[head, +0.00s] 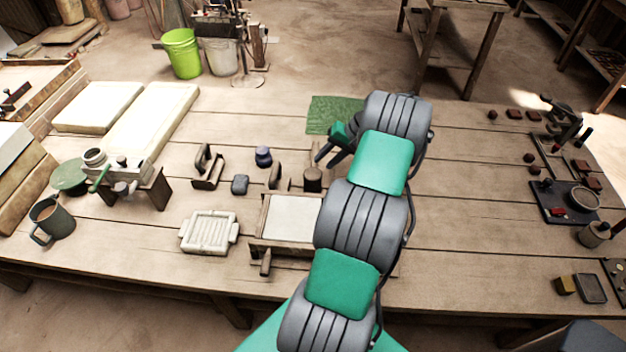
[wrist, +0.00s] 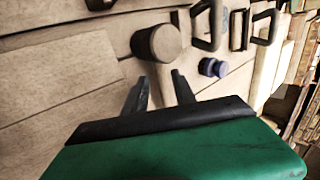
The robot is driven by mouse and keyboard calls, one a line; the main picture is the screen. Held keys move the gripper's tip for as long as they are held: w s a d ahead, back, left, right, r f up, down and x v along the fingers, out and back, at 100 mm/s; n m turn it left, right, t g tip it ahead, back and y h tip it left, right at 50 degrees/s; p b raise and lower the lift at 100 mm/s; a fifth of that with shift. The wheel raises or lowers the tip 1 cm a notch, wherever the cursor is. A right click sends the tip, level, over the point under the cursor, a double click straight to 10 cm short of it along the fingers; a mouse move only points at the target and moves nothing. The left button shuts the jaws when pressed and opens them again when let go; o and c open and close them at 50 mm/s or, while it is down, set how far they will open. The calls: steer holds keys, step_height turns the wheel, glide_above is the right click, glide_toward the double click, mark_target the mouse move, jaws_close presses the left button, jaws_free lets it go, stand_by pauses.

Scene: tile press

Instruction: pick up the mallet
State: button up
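My gripper (head: 323,152) is low over the table behind the cylinder, partly hidden by my arm in the head view.
The tile press (head: 291,218) is in front of the cylinder, partly behind my arm. A green cloth (head: 333,113) lies behind.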

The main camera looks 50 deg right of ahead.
mark_target(314, 165)
steer(key=p+x, duration=0.1)
steer(key=x, duration=0.6)
steer(key=shift+w+d+f, duration=0.1)
steer(key=shift+w+f, duration=0.1)
steer(key=shift+w, duration=0.05)
steer(key=shift+c, duration=0.5)
jaws_close()
